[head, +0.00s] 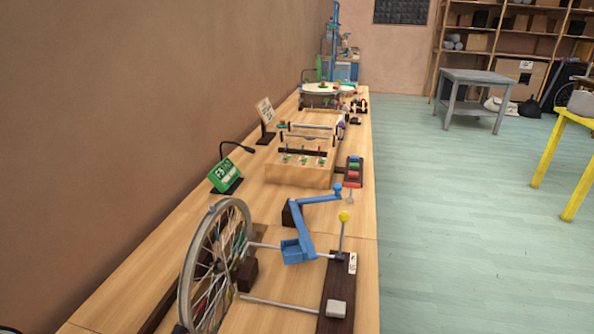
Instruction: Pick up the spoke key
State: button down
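I cannot make out a spoke key for certain at this distance. A spoked wheel (216,262) stands upright at the near left of the long wooden bench. A blue bent arm (303,235) with a box-like blue base is beside it. A small red and pale piece (350,191) is near the blue arm's far end; I cannot tell what it is. My gripper is not in view.
A yellow knob on a rod (344,217) rises from a dark strip at the bench's right edge. A green sign (225,175) and a wooden box with bars (300,172) are farther along. The floor right of the bench is clear, up to a grey table (478,77) and yellow stool (549,152).

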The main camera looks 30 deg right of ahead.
aim_at(350, 198)
jog(key=l, duration=1.1)
jog(key=i+l+z, duration=0.1)
jog(key=i+l, duration=0.45)
jog(key=i+l+u, duration=0.2)
jog(key=i, duration=0.25)
jog(key=z, duration=0.2)
jog(key=i+j, duration=0.1)
jog(key=j, duration=0.4)
